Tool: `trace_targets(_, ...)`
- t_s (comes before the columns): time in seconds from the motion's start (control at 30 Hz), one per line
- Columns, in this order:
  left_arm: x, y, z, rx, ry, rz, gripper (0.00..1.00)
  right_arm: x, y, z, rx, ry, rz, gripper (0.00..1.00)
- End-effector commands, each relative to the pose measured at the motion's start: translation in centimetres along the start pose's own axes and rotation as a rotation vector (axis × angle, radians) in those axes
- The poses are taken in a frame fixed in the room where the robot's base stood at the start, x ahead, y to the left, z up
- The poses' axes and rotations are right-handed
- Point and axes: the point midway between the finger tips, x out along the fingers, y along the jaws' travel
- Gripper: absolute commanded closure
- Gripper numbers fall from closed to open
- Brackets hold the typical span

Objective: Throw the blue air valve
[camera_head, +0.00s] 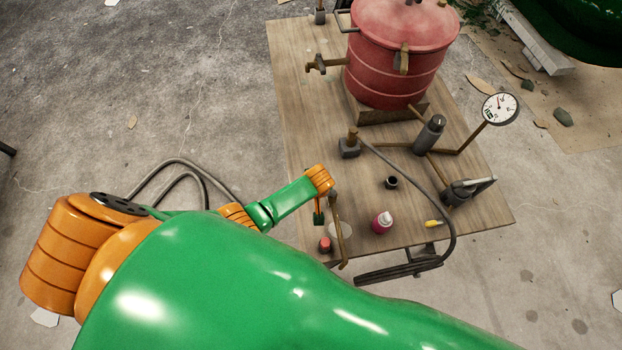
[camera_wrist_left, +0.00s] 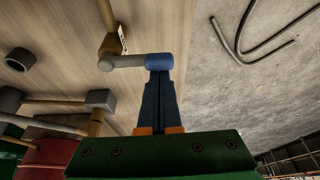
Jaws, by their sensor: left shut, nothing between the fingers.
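The blue air valve shows in the left wrist view as a blue handle end (camera_wrist_left: 159,62) on a short grey stem. The stem joins an upright brass pipe (camera_wrist_left: 108,42) with a small white tag. My left gripper (camera_wrist_left: 160,76) is shut, with nothing between its fingers. Its tips lie right at the blue end; I cannot tell whether they touch it. In the head view my left gripper (camera_head: 319,217) is low over the near left part of the bench, beside a brass pipe (camera_head: 336,215). I cannot make out the blue handle there. My right gripper is not in view.
The wooden bench (camera_head: 300,100) carries a red pressure pot (camera_head: 395,65), a round gauge (camera_head: 500,108), a pink bottle (camera_head: 382,222), a dark cup (camera_head: 392,182) and a red-topped item (camera_head: 325,244). A dark hose (camera_head: 440,205) curves over the right side. My green arm hides the foreground.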

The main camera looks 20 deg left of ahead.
Motion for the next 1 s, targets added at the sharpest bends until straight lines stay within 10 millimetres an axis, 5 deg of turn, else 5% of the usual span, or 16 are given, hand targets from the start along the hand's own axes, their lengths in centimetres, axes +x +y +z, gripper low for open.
trace_targets(0.27, -0.1, 0.0, 0.0, 0.001, -0.001, 0.000, 1.00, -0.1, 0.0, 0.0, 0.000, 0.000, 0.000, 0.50)
trace_targets(0.63, -6.7, 0.0, -0.1, 0.000, 0.000, 0.002, 1.00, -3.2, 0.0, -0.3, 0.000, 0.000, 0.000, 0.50)
trace_targets(1.0, -7.1, 0.0, 0.0, 0.000, 0.000, 0.000, 1.00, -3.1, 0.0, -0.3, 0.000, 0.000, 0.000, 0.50)
